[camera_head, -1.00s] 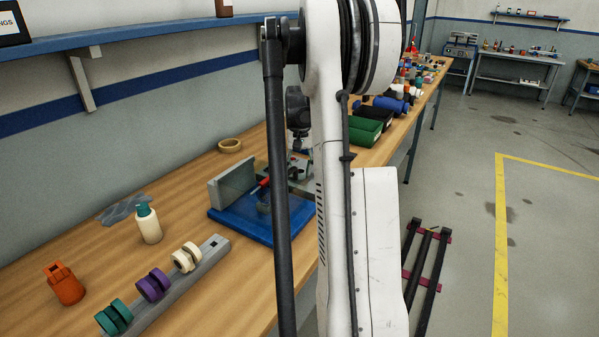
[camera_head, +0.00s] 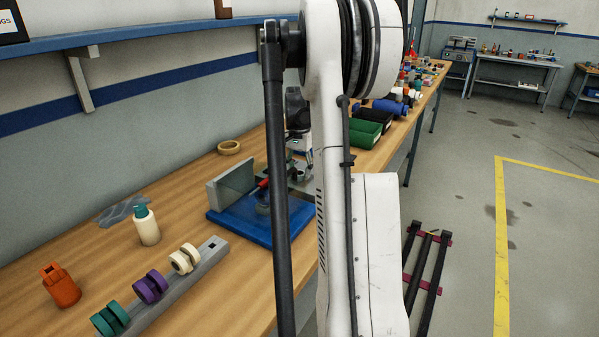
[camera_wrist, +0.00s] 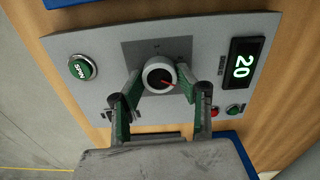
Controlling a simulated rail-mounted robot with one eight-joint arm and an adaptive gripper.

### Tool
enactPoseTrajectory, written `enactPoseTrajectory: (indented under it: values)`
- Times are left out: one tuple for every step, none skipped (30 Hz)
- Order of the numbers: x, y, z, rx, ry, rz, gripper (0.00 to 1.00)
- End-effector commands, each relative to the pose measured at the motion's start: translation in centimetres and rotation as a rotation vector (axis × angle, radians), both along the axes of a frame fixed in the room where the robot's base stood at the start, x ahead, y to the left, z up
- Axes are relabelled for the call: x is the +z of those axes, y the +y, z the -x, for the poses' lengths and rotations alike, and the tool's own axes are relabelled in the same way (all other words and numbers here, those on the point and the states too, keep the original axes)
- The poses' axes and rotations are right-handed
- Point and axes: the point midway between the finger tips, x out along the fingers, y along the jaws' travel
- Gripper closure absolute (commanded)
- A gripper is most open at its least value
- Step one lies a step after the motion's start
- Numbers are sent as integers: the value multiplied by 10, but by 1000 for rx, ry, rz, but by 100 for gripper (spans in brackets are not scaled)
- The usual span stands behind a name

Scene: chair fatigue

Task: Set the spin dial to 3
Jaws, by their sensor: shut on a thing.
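The spin dial (camera_wrist: 154,76) is a round knob with a dark face, a pale rim and a red pointer mark toward the lower right in the wrist view. It sits on a grey control panel (camera_wrist: 112,55). My gripper (camera_wrist: 158,80) is shut on the dial, one fingertip on each side of it. The scale around the dial is too small to read. A black display (camera_wrist: 243,63) on the panel shows green digits that look like 20. In the head view my arm hides the dial.
On the bench are a blue-based fixture (camera_head: 235,222), a white bottle (camera_head: 148,228), an orange part (camera_head: 61,287) and a grey rail (camera_head: 205,262) with coloured wheels.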

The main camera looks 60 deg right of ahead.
Motion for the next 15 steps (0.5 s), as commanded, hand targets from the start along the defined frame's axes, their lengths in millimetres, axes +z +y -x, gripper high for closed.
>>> enactPoseTrajectory:
  values:
    - [0, 0, 0, -2, -1, 1, 93]
    - [0, 0, 0, -3, -1, 1, 93]
    - [0, 0, 0, -4, -1, 1, 93]
    - [0, 0, 0, -4, -1, 1, 93]
    - [0, 0, 0, -5, -1, 1, 93]
    - [0, 0, 0, -4, -1, 1, 93]
    - [0, 0, 0, -4, -1, 1, 93]
    - [0, 0, 0, -4, -1, 1, 93]
    - [0, 0, 0, -4, -1, 1, 93]
    - [0, 0, 0, -4, -1, 1, 93]
    - [0, 0, 0, -4, -1, 1, 93]
    - [0, 0, 0, -4, -1, 1, 64]
    - [0, 0, 0, -4, -1, 1, 60]
    - [0, 0, 0, -4, -1, 1, 56]
    - [0, 0, 0, -4, 0, 1, 51]
